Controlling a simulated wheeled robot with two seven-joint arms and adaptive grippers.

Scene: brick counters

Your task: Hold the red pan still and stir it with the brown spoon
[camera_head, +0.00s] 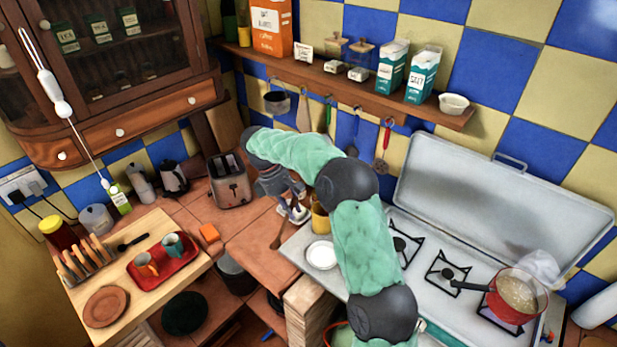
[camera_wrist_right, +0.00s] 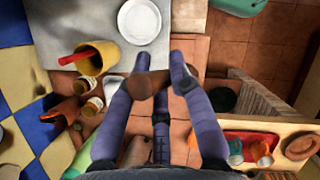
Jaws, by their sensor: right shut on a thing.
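The red pan (camera_head: 531,310) stands on a burner at the right end of the stove in the head view. Its dark handle points left, and pale contents show inside. My right gripper (camera_head: 294,212) is far to the left of the pan, at the left end of the stove. It is shut on the brown spoon (camera_head: 278,236), which hangs below the fingers. In the right wrist view, the brown spoon (camera_wrist_right: 148,83) sits between the fingertips of my right gripper (camera_wrist_right: 160,78); much of the spoon is hidden. My left gripper is not in view.
A yellow pot (camera_head: 320,217) and a white plate (camera_head: 321,255) stand close to my right gripper. A toaster (camera_head: 231,183) and a red tray (camera_head: 163,262) with cups are farther left. The stove's raised lid (camera_head: 480,205) stands behind the burners; utensils hang from the shelf.

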